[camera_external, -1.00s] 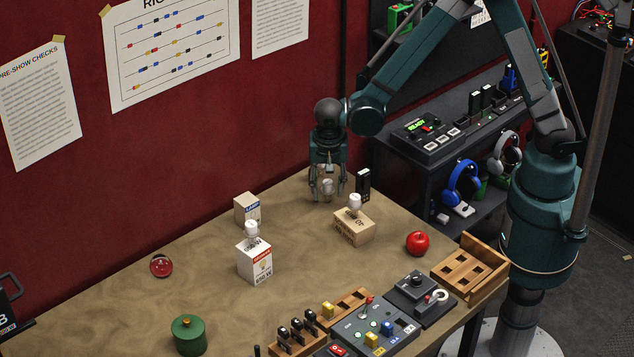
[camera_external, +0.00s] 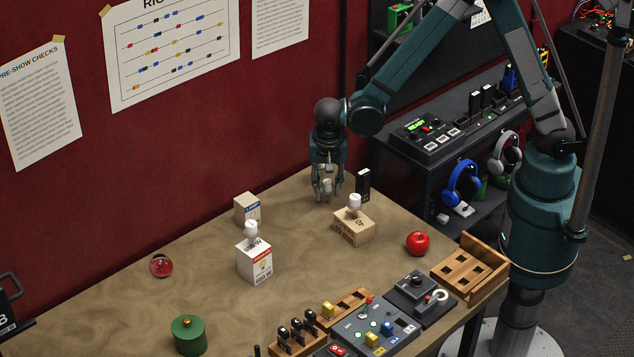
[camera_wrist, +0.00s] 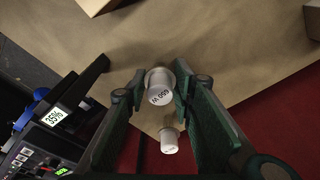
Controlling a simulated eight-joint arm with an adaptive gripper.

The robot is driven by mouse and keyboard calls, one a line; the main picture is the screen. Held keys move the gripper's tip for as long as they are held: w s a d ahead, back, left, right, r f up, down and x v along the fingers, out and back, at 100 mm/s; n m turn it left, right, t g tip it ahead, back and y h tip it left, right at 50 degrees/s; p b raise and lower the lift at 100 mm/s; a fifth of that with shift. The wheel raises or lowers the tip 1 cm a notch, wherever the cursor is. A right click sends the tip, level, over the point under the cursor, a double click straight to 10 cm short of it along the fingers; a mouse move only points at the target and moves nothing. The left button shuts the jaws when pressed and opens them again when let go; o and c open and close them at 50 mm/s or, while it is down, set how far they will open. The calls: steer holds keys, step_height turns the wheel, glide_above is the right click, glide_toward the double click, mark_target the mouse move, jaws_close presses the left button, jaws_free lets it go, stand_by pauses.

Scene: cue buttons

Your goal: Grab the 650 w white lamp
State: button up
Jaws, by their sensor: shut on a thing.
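A white lamp (camera_wrist: 160,88) marked "650 W" sits between my fingers in the wrist view, with a finger against each side. My gripper (camera_external: 327,194) is shut on it near the far edge of the table, and the lamp (camera_external: 327,186) shows small between the fingers. A second small white piece (camera_wrist: 168,140) shows below it in the wrist view; I cannot tell what it is. Other white lamps stand on a tan box (camera_external: 355,202) and on a white box (camera_external: 250,230).
A dark upright block (camera_external: 363,184) stands right of my gripper. A tan box (camera_external: 352,227), a small carton (camera_external: 247,208) and a red apple (camera_external: 417,243) lie nearer. A control panel (camera_external: 375,328) fills the front right. The table's left middle is mostly clear.

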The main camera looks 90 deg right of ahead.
steer(key=shift+r, duration=0.15)
steer(key=shift+r, duration=4.8)
